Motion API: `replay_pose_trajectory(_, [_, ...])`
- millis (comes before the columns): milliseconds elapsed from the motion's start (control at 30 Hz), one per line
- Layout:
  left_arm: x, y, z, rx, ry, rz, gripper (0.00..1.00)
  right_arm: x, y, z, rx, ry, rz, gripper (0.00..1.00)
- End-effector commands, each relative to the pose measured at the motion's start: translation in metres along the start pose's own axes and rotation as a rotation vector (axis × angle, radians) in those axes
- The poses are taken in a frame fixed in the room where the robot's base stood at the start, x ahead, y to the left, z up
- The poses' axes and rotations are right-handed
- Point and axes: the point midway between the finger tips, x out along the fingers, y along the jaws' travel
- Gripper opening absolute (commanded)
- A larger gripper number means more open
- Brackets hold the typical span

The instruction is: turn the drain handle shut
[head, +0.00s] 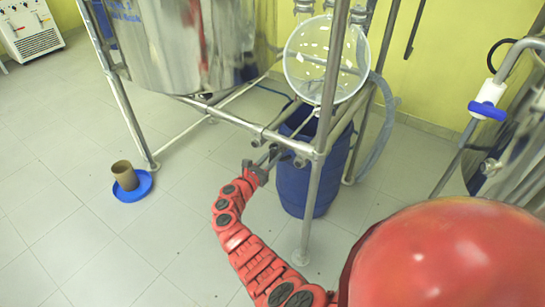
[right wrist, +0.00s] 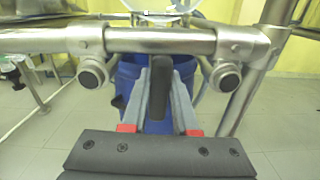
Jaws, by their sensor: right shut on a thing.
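The drain handle (right wrist: 160,90) is a dark, narrow bar in the middle of the right wrist view, just below a horizontal steel rail. My right gripper (right wrist: 160,100) is shut on it, with one grey finger on each side. In the head view my right gripper (head: 268,158) is at the steel frame, in front of the blue barrel. The handle is too small there to tell apart from the gripper, and the drain valve behind it is hidden. My left gripper is not in view.
The steel frame (head: 325,125) has a rail and post close around the gripper. The blue barrel (head: 296,185) stands behind, under a round glass vessel (head: 318,60). A brown cup (head: 123,172) sits on a blue dish (head: 140,186) on the left floor. The floor between is clear.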

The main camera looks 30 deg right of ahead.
Motion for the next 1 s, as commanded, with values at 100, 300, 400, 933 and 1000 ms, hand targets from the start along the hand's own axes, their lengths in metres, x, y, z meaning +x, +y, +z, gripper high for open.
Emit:
replay_pose_trajectory(100, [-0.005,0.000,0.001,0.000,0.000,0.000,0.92,-0.001,0.000,-0.002,0.047,-0.001,0.001,0.00])
replay_pose_trajectory(300, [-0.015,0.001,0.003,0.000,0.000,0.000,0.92,-0.001,-0.001,-0.003,0.188,-0.002,0.001,0.00])
replay_pose_trajectory(400, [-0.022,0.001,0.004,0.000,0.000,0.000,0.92,-0.001,-0.002,-0.003,0.280,-0.002,0.002,0.00])
replay_pose_trajectory(933, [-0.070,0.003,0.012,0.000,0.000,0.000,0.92,-0.001,-0.005,-0.008,0.785,0.001,0.004,0.00])
replay_pose_trajectory(1000, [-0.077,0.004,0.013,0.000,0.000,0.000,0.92,-0.001,-0.006,-0.009,0.852,0.001,0.003,0.00])
